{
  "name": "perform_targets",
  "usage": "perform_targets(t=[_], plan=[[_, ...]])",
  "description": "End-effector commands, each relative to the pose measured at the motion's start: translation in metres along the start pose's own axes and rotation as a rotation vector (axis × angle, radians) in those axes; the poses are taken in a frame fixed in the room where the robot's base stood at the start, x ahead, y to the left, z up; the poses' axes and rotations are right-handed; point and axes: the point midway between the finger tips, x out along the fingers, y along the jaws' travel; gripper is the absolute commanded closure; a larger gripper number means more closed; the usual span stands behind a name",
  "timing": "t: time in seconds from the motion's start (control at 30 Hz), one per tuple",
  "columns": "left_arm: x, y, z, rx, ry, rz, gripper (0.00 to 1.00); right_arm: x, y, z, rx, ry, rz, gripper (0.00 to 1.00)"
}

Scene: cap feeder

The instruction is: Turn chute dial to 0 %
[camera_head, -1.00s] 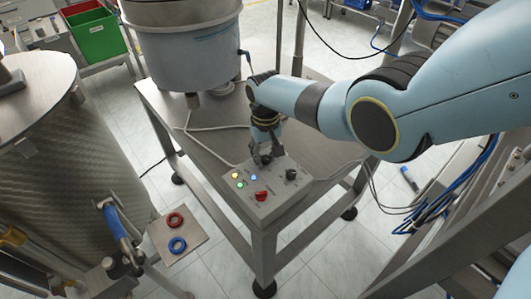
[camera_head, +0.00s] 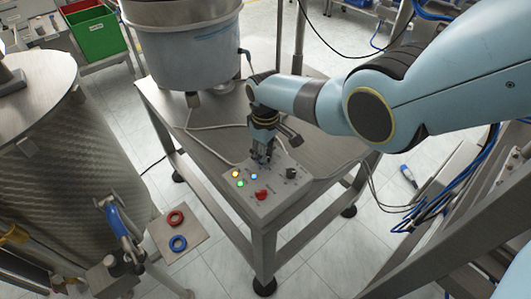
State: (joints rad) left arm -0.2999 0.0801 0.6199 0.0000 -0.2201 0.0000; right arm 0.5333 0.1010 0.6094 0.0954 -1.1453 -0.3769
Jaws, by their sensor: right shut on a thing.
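A grey control box (camera_head: 268,208) sits on the front corner of the metal table. My right gripper (camera_head: 262,159) points down at the back edge of the box's top and is shut on a small dial there. The fingers hide that dial, so its pointer and marks cannot be read. A black knob (camera_head: 291,173) stands free to the right of the fingers. A red knob (camera_head: 262,194) is nearer the front. Small lit lamps (camera_head: 253,178) are to the left. My left gripper is not in view.
A large round vessel (camera_head: 190,50) stands at the back of the table (camera_head: 210,141). A grey cable (camera_head: 205,129) lies behind the box. A steel drum (camera_head: 60,150) is at the left, with red and blue rings (camera_head: 177,243) on a plate nearby.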

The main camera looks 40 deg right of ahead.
Motion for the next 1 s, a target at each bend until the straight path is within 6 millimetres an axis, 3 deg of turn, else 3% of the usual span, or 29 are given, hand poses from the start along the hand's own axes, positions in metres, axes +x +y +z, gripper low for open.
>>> perform_targets(t=[0.37, 0.4, 0.57, 1.0], plan=[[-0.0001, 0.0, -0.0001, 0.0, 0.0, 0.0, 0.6, -0.0006, -0.0003, -0.0011, -0.006, 0.002, 0.0, 1.0], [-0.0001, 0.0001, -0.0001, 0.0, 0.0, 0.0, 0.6, -0.0006, -0.0003, -0.0011, -0.005, 0.002, 0.0, 0.72], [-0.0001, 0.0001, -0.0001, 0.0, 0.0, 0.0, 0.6, -0.0004, -0.0003, -0.0008, -0.005, 0.002, 0.0, 0.52], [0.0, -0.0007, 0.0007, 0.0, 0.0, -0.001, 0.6, -0.008, 0.0003, -0.0008, -0.004, 0.002, 0.001, 0.52]])
